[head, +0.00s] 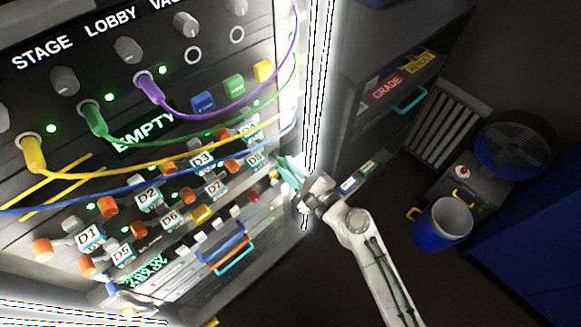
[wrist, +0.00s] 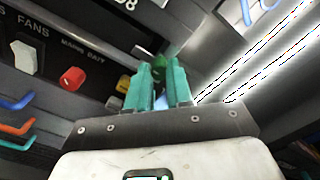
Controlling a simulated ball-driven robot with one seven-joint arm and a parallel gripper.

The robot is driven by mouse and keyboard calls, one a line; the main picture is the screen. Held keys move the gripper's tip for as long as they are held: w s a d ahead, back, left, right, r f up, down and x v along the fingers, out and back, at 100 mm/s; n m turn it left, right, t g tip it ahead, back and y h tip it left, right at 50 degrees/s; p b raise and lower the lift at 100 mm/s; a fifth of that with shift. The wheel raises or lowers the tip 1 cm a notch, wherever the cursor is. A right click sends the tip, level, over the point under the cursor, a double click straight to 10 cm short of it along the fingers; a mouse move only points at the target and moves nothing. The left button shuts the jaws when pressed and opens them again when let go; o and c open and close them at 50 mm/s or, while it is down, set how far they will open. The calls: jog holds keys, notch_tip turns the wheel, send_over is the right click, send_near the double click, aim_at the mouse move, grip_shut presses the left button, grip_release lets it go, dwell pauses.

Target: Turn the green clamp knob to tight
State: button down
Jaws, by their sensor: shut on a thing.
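My gripper (head: 289,168) has teal fingers and reaches the lower right edge of the panel in the head view. In the wrist view, my gripper (wrist: 161,80) is shut on the green clamp knob (wrist: 158,66), which shows as a small dark green piece between the fingertips. Most of the knob is hidden by the fingers, and its turn angle cannot be read. In the head view I cannot make out the knob behind the fingers.
In the wrist view, a white rocker (wrist: 24,58) and a red knob (wrist: 72,79) sit left of the gripper. A purple cable (head: 200,113) and other cables cross the panel. A blue bin (head: 442,222) stands on the floor at right.

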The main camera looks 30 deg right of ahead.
jog(key=shift+f, duration=0.1)
jog(key=c, duration=1)
grip_release()
jog(key=shift+s, duration=0.15)
jog(key=shift+b+v, duration=1.3)
jog(key=shift+v, duration=4)
